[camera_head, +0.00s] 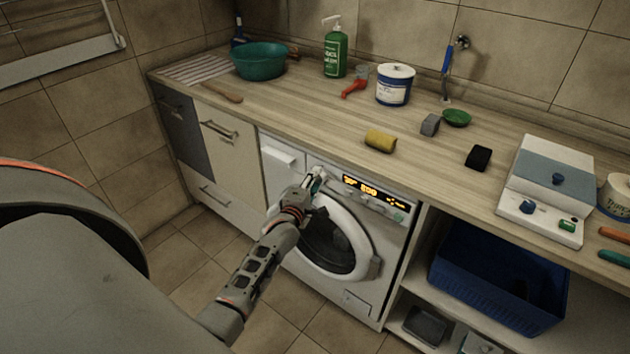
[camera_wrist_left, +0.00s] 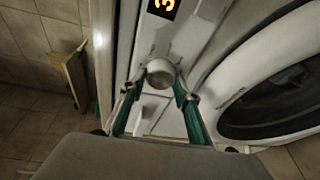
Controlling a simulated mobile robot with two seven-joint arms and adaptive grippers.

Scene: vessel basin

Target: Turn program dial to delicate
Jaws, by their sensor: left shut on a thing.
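The washing machine (camera_head: 373,257) stands under the counter, with its round door (camera_head: 340,240) closed and its display (camera_head: 367,190) lit orange. My left gripper (camera_head: 317,183) reaches the control panel at the left of the display. In the left wrist view the program dial (camera_wrist_left: 160,74) is a round grey knob, and the fingertips of my left gripper (camera_wrist_left: 160,85) are shut on it from both sides. In the head view the gripper hides the dial. The dial's markings cannot be read. My right gripper is in neither view.
The counter above holds a teal basin (camera_head: 259,62), a green bottle (camera_head: 335,52), a white and blue tub (camera_head: 394,86), a yellow sponge (camera_head: 380,141) and a scale-like device (camera_head: 547,187). A blue crate (camera_head: 497,280) sits on the shelf right of the machine.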

